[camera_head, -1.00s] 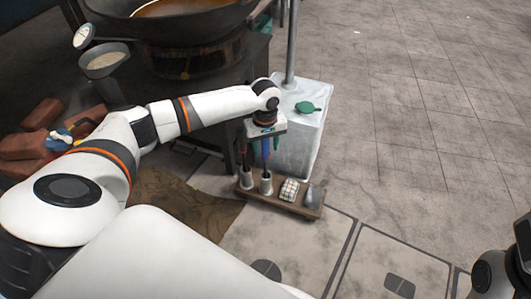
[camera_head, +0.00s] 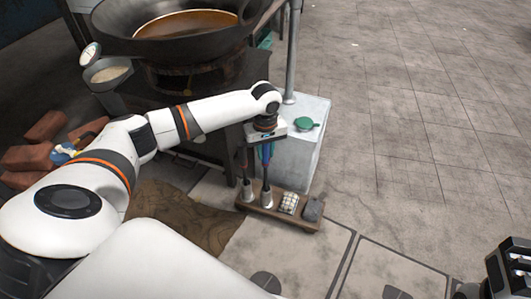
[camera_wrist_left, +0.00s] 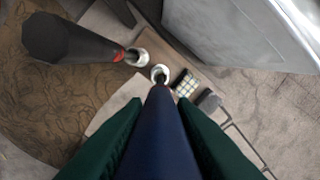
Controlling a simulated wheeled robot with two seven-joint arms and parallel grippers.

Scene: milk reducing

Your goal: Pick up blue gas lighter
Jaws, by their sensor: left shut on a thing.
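The blue gas lighter (camera_head: 267,153) is upright, gripped by my left gripper (camera_head: 266,149). In the left wrist view the lighter's blue body (camera_wrist_left: 158,140) lies between the green fingers (camera_wrist_left: 160,138). Its thin lower end points down at a small white cup (camera_wrist_left: 160,72) on the wooden tray; I cannot tell how deep it sits in it. A second, dark lighter with a red band (camera_wrist_left: 75,42) stands in the other cup, beside the blue one. My right gripper (camera_head: 507,268) is partly in view at the lower right, its fingers unclear.
The wooden tray (camera_head: 280,216) also holds a white checked block (camera_head: 288,203) and a grey block (camera_head: 313,210). A white box (camera_head: 295,160) with a green item (camera_head: 306,124) stands behind. A large wok (camera_head: 175,35) is at upper left. The tiled floor at right is clear.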

